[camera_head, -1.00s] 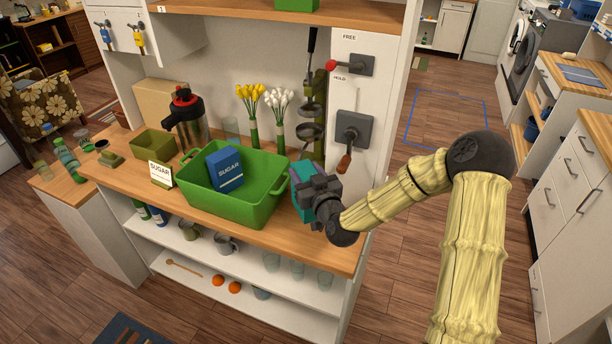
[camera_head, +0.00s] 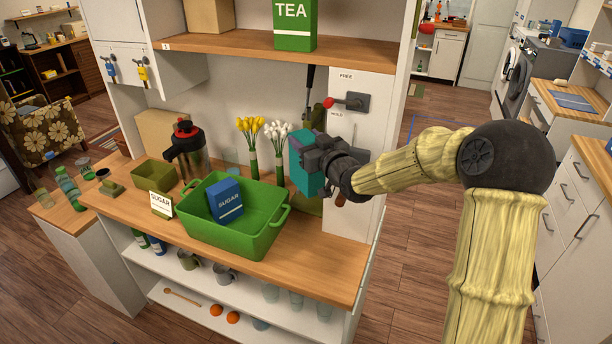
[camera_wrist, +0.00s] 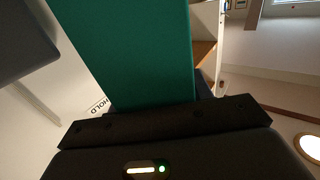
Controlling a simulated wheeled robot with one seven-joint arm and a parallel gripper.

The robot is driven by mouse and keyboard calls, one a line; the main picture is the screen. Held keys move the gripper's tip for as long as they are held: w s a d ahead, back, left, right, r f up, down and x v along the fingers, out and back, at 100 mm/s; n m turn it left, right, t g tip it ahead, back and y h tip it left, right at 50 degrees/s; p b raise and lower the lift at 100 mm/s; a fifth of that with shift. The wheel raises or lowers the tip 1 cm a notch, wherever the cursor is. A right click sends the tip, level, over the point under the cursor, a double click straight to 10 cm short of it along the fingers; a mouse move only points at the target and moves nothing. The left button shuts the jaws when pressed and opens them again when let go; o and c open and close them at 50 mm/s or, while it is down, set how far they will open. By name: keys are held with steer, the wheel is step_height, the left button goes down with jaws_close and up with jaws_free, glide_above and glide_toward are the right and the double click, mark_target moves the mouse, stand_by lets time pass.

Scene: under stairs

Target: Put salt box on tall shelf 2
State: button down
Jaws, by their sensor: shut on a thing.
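My gripper (camera_head: 322,160) is shut on a teal box (camera_head: 303,172), held upright above the counter, right of the green bin and in front of the wall panel with the switches. No lettering shows on the box, so I cannot read whether it is the salt box. In the wrist view the teal box (camera_wrist: 135,50) fills the upper middle, between the jaws (camera_wrist: 170,122). A wooden upper shelf (camera_head: 225,46) with a small "1" tag is above the counter. I see no shelf marked 2.
A green TEA box (camera_head: 295,25) and a cardboard box (camera_head: 208,14) stand on the upper shelf, with bare board between them. A green bin (camera_head: 262,238) holding a blue sugar box (camera_head: 226,202) sits on the counter. Yellow flowers (camera_head: 250,130) and white flowers (camera_head: 277,135) stand behind.

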steer(key=s+a+r+n+g+y+p, duration=0.1)
steer(key=s+r+n+g+y+p, duration=0.2)
steer(key=r, duration=0.9)
steer(key=s+a+r+n+g+y, duration=0.1)
steer(key=s+r+n+g+y, duration=0.3)
steer(key=r, duration=0.9)
steer(key=s+a+r+n+g+y+p, duration=0.15)
steer(key=r+g, duration=0.35)
steer(key=r, duration=0.7)
steer(key=s+a+r+n+g+p, duration=0.1)
steer(key=s+r+n+g+p, duration=0.2)
steer(key=s+r, duration=2.2)
steer(key=s+g+p, duration=0.1)
steer(key=s+p, duration=0.1)
steer(key=s, duration=0.1)
steer(key=shift+s+r+p, duration=0.2)
steer(key=shift+s+p, duration=0.1)
steer(key=shift+a+n, duration=0.1)
steer(key=shift+n, duration=0.15)
